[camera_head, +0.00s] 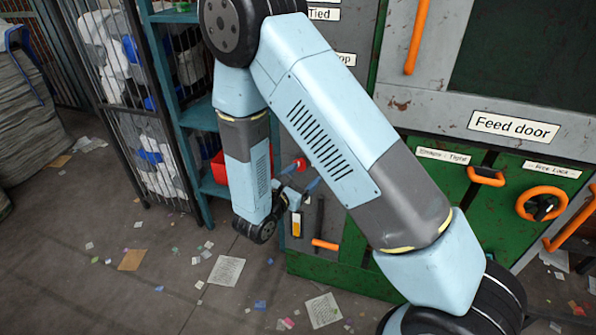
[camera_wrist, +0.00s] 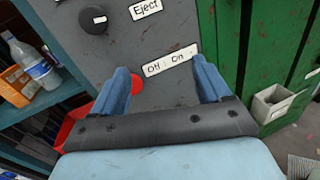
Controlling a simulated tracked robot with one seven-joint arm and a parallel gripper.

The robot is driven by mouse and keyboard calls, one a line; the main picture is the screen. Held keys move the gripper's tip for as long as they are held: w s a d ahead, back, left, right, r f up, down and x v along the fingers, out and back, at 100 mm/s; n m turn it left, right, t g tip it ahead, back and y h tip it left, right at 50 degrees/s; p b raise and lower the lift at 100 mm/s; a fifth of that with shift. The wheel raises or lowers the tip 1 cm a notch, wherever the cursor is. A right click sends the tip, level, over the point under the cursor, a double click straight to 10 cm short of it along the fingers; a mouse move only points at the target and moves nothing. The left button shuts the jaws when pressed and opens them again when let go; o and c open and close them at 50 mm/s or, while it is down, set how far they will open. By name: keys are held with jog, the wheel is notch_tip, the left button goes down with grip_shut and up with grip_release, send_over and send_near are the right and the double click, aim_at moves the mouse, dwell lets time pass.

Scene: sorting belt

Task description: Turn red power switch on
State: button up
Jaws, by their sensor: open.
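The red power switch (camera_head: 299,164) is a small red knob on the grey panel in the head view. In the wrist view a red part (camera_wrist: 137,84) shows beside the left finger, which hides the rest of it. Its "Off : On" label (camera_wrist: 170,60) lies between the fingers in that view. My gripper (camera_wrist: 163,70) is open with nothing between its blue fingers, and faces the panel. In the head view my gripper (camera_head: 297,178) is at the panel, close to the switch. I cannot tell whether a finger touches the switch, nor its setting.
A black knob (camera_wrist: 93,19) and an "Eject" label (camera_wrist: 145,8) are above. A red bin (camera_wrist: 66,128) and a shelf with a bottle (camera_wrist: 41,70) stand left of the panel. An orange handle (camera_head: 325,244) is below. Papers litter the floor.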

aim_at(300, 168)
jog(key=s+a+f+n+t+y, duration=0.2)
jog(key=a+f+n+t+y, duration=0.1)
jog(key=a+f+n+y, duration=0.25)
jog(key=w+d+f+h, duration=0.1)
jog(key=w+d, duration=0.3)
jog(key=w, duration=0.9)
jog(key=shift+d+m, duration=0.15)
jog(key=shift+m, duration=0.3)
jog(key=shift+w+f, duration=0.1)
jog(key=c, duration=1)
jog(key=shift+d, duration=0.2)
jog(key=shift+a, duration=0.1)
jog(key=shift+c, duration=0.2)
